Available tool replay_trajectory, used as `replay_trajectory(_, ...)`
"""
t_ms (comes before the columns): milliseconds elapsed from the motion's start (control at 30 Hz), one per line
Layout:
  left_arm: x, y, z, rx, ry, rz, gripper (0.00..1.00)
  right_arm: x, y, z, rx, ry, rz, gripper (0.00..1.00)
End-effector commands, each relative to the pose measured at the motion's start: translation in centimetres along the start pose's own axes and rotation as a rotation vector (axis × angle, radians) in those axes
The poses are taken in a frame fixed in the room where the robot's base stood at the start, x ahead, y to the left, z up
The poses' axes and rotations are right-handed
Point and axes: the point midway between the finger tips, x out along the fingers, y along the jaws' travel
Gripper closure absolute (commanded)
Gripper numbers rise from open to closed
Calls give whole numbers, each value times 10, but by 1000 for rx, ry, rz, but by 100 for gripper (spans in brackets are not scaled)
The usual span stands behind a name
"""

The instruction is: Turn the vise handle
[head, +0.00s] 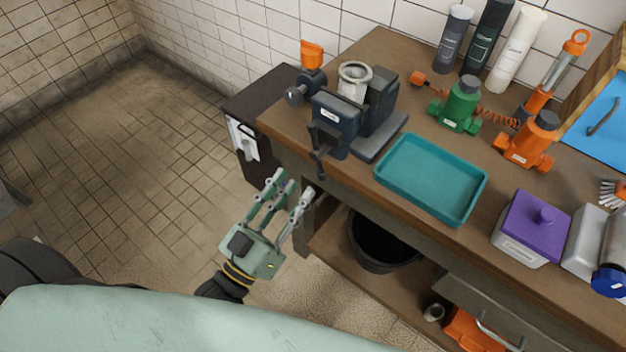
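The dark blue-grey vise (338,122) stands on the left end of the workbench. A pale ring-shaped part (354,80) sits at its jaws. The dark vise handle (318,150) hangs at the vise's front, over the bench's front edge. My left gripper (287,190) is below and left of the handle, in front of the bench. Its green and grey fingers are spread and point up towards the handle, with nothing between them. It looks apart from the handle. My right gripper is not in view.
A teal tray (432,178) lies right of the vise. An orange-topped tool (312,56) stands just behind and left of it. The workbench edge (345,178) runs close to my gripper. A dark cabinet (262,105) stands left. The tiled floor (130,160) is clear.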

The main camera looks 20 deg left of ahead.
Motion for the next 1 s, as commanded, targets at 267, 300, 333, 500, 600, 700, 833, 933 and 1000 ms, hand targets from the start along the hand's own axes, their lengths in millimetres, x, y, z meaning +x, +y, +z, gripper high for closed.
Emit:
replay_trajectory(267,9,-2,8,9,63,-17,66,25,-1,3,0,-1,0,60)
replay_trajectory(300,14,-2,6,10,64,-17,66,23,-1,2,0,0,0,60)
replay_trajectory(333,18,-2,5,11,64,-17,66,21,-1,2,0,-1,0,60)
replay_trajectory(500,46,-3,2,10,65,-18,66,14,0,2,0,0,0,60)
replay_trajectory(600,61,-2,2,10,64,-16,66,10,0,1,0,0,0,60)
replay_trajectory(700,72,-3,2,9,62,-17,66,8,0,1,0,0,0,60)
replay_trajectory(833,80,-3,3,9,60,-17,66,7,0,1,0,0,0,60)
replay_trajectory(933,82,-3,3,9,59,-16,66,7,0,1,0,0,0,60)
replay_trajectory(1000,82,-3,4,9,59,-16,66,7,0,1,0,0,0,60)
